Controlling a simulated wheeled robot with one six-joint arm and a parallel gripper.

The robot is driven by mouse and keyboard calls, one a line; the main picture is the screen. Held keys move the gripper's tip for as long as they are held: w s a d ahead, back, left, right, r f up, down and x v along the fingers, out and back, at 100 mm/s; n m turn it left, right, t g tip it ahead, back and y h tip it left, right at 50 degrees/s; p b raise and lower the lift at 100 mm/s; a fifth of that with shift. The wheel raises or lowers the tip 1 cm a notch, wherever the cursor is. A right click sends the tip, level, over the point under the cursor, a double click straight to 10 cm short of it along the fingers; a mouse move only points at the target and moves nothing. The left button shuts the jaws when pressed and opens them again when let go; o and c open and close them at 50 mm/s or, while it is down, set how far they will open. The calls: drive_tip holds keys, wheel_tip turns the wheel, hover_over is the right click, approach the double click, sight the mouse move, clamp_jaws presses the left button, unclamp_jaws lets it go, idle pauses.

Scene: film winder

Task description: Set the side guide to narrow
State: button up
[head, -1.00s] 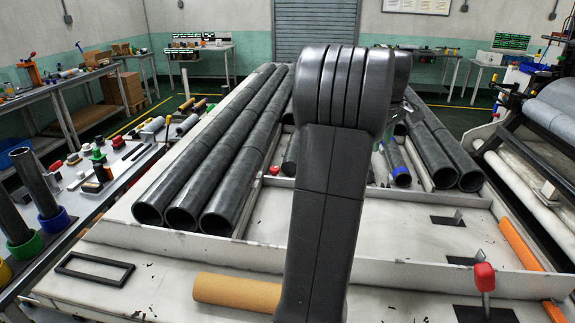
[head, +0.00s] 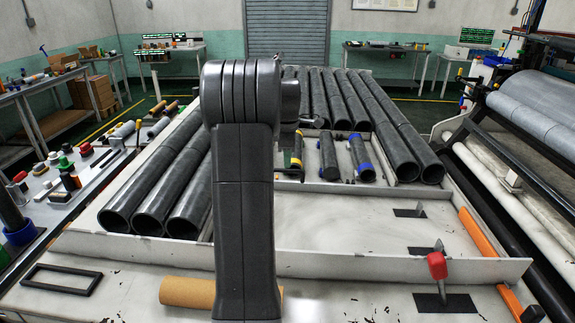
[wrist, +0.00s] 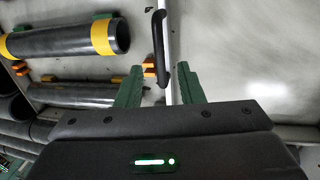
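My gripper (wrist: 160,88) shows in the wrist view with its two green fingers apart and nothing held between them. A black bar-like handle (wrist: 158,45) lies just beyond and partly between the fingertips, beside a pale divider edge; I cannot tell whether they touch. In the head view, my arm hides much of the middle, and the fingers are not clear. No part is plainly marked as the side guide. A lever with a red knob (head: 437,265) stands upright on a black plate at the front right. Smaller metal tabs stand on black plates (head: 410,212) behind it.
Dark tubes (head: 150,190) lie at left, with more (head: 385,120) at the back. Shorter tubes with yellow (head: 297,150) and blue (head: 360,158) bands lie between. A cardboard tube (head: 188,292) lies in front. An orange strip (head: 480,232) edges the right; the right-hand bed is largely clear.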

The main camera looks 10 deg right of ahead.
sight(288, 171)
drive_tip(key=shift+w+d+f, duration=0.1)
drive_tip(key=shift+w+f, duration=0.1)
drive_tip(key=shift+f, duration=0.9)
drive_tip(key=shift+w+f, duration=0.2)
drive_tip(key=shift+f, duration=0.9)
drive_tip(key=shift+c, duration=0.2)
clamp_jaws()
